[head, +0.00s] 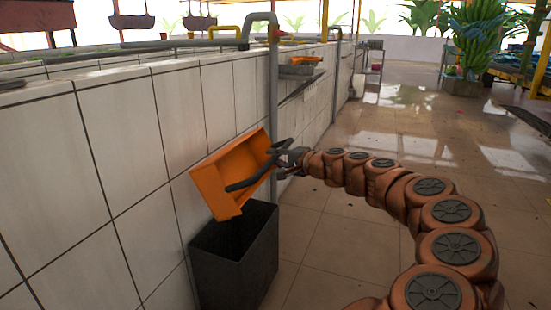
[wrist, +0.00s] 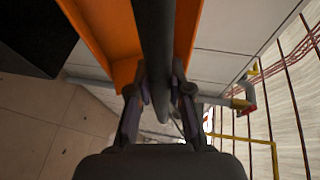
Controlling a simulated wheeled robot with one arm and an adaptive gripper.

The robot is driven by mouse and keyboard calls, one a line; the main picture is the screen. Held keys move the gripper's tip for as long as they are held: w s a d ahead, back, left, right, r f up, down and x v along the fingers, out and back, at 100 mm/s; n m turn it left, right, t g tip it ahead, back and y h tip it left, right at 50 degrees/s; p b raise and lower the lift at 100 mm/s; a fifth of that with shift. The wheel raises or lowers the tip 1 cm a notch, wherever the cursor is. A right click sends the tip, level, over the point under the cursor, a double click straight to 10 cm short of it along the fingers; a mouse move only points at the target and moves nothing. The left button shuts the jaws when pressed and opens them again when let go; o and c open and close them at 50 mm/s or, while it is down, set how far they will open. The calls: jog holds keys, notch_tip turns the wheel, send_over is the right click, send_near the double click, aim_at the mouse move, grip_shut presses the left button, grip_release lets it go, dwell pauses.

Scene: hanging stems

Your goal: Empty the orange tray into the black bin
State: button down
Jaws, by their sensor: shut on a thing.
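The orange tray (head: 208,187) is held tilted steeply above the black bin (head: 235,270), its lower corner just over the bin's opening. No loose contents show in the visible part of the tray. My gripper (head: 286,162) is at the tray's right side, shut on its dark bar-like handle. In the wrist view, the fingers of my gripper (wrist: 160,85) close around the dark bar, with the orange tray (wrist: 105,25) behind it. The black bin (wrist: 35,35) fills the upper left there. The inside of the bin is dark, and its contents cannot be told.
A white tiled wall (head: 130,130) runs close along the left of the bin and tray. A grey upright pipe (head: 274,100) stands behind the tray. A shelf with another orange item (head: 305,60) is farther back. The tiled floor (head: 325,235) is open to the right.

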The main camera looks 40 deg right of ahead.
jog(key=shift+f, duration=0.1)
jog(key=shift+s+d+f+m+t, duration=0.2)
jog(key=shift+f+m+t, duration=0.1)
jog(key=shift+f+t, duration=0.45)
jog(key=shift+r, duration=0.1)
jog(key=shift+a, duration=0.15)
dwell(0.9)
